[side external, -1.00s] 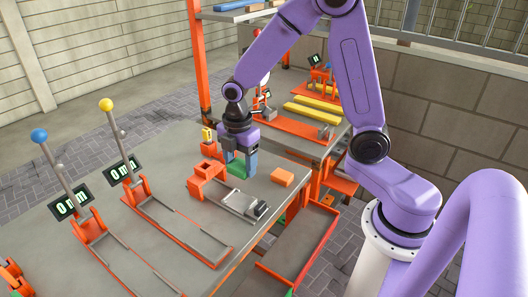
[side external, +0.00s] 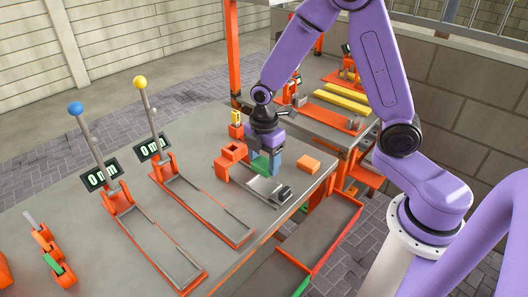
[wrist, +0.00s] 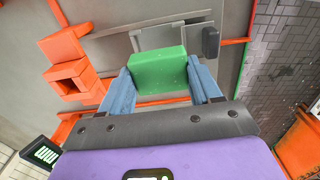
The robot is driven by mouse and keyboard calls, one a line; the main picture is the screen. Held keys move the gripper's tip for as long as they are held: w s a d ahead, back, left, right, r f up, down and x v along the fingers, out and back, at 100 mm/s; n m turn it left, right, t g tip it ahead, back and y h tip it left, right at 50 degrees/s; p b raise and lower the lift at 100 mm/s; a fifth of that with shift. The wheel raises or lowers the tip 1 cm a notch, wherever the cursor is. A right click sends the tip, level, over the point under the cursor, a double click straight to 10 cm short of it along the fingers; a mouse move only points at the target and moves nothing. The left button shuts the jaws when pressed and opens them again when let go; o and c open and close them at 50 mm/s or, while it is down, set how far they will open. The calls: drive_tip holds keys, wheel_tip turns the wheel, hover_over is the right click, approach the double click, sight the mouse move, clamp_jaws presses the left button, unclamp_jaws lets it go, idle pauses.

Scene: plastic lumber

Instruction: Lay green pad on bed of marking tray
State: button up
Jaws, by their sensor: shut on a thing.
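My gripper (side external: 266,166) is shut on the green pad (side external: 261,165), with one blue-grey finger on each side of it. In the wrist view the pad (wrist: 158,70) is a thick green block between the fingertips (wrist: 160,82). The pad is over or at the near part of a grey-bedded tray (side external: 267,187), which I take to be the marking tray; the tray (wrist: 146,38) also shows beyond the pad in the wrist view. I cannot tell whether the pad touches the bed. The pad hides part of the tray.
An orange hollow block (side external: 232,154) stands left of the gripper, and a black block (side external: 284,193) sits at the tray's right end. A loose orange block (side external: 308,164) lies to the right. Two long levered trays (side external: 203,211) are to the left.

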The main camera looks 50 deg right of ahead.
sight(264, 186)
drive_tip(key=shift+f, duration=2.25)
drive_tip(key=shift+f, duration=0.65)
drive_tip(key=shift+s+f, duration=0.25)
drive_tip(key=shift+f, duration=0.25)
drive_tip(key=o, duration=1.1)
drive_tip(key=shift+a, duration=0.1)
drive_tip(key=shift+o, duration=0.2)
drive_tip(key=shift+r, duration=0.1)
wheel_tip(264, 186, up, 18)
drive_tip(key=shift+w+r, duration=0.2)
drive_tip(key=shift+w, duration=0.15)
